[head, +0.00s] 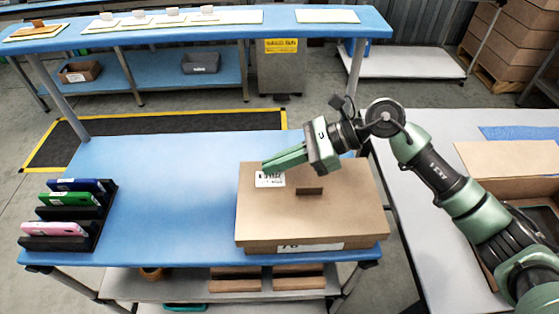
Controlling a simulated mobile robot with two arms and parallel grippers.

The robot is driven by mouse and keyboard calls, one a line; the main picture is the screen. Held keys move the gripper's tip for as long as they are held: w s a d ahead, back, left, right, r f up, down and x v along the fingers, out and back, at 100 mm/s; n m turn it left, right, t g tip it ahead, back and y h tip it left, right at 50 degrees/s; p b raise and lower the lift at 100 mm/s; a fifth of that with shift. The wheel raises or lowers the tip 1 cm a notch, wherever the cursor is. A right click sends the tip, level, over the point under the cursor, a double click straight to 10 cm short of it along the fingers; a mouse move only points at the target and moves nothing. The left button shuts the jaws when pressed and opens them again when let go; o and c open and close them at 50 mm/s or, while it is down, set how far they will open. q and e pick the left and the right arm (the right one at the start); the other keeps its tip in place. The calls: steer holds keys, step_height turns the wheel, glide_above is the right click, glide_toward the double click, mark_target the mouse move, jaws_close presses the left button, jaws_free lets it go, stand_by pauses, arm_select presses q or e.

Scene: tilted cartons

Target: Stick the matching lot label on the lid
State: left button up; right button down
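A brown carton with a flat lid (345,215) stands at the right of the blue table. A small white label with dark print (270,180) shows at the lid's far left part, just below my fingertips; I cannot tell whether it is stuck down or held. My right gripper (268,166) reaches in from the right, low over the lid, its green fingers pointing left. The fingers look close together, but any gap is hard to see. A white printed strip (310,246) is on the carton's front side. My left gripper is not in view.
A black rack (100,225) at the table's left holds blue (77,185), green (62,199) and pink (53,229) items. The table middle (170,190) is clear. A grey table (400,200) with cardboard stands right. A blue bench (240,28) is behind.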

mark_target(276, 189)
steer(key=shift+f+b, duration=1)
steer(key=shift+f, duration=1.9)
steer(key=shift+f+b, duration=0.3)
steer(key=shift+b, duration=0.05)
steer(key=c, duration=1.6)
jaws_free()
steer(key=b+v, duration=0.2)
steer(key=v, duration=0.4)
steer(key=shift+d+r, duration=0.15)
steer(key=shift+d, duration=0.25)
steer(key=shift+d+r, duration=0.4)
steer(key=shift+r, duration=0.05)
steer(key=shift+r+p, duration=1)
steer(key=shift+r, duration=1.95)
